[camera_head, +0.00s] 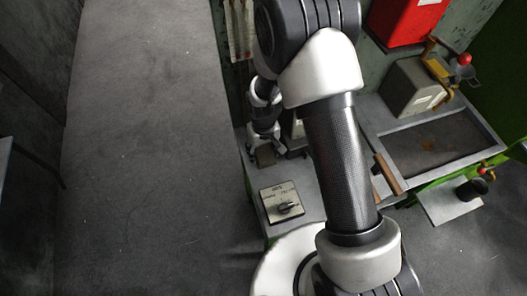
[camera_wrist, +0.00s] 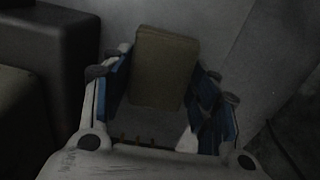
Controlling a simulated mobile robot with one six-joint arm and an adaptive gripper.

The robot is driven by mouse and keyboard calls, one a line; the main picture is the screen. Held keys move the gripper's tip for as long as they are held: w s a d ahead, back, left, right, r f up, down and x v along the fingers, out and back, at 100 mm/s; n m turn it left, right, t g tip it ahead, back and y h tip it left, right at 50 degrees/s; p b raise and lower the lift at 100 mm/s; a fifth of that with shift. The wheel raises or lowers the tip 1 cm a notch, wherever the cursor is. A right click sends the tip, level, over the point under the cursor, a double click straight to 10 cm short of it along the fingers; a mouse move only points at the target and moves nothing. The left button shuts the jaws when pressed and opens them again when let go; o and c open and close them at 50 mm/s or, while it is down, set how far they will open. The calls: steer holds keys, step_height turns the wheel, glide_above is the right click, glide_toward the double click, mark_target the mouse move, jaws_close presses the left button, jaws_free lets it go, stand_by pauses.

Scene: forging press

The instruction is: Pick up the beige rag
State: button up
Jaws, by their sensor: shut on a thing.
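The beige rag (camera_wrist: 165,60) is a folded, block-like piece, dim in the wrist view, standing up between the two fingers. My gripper (camera_wrist: 163,88) is shut on it, with blue-padded fingers on its left and right sides. In the head view my gripper (camera_head: 265,146) is small, behind my large arm links, over the grey bench top. The rag (camera_head: 266,157) shows there as a small dull patch at the fingertips. I cannot tell whether its lower edge touches the bench.
A box with a dial (camera_head: 284,204) sits on the bench below the gripper. A dark object (camera_wrist: 50,60) stands left in the wrist view. A framed tray (camera_head: 435,145), a beige box (camera_head: 412,86) and a red box (camera_head: 405,18) are at right. Open floor (camera_head: 150,150) lies left.

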mark_target(263, 152)
step_height(263, 152, up, 20)
steer(key=p, duration=0.4)
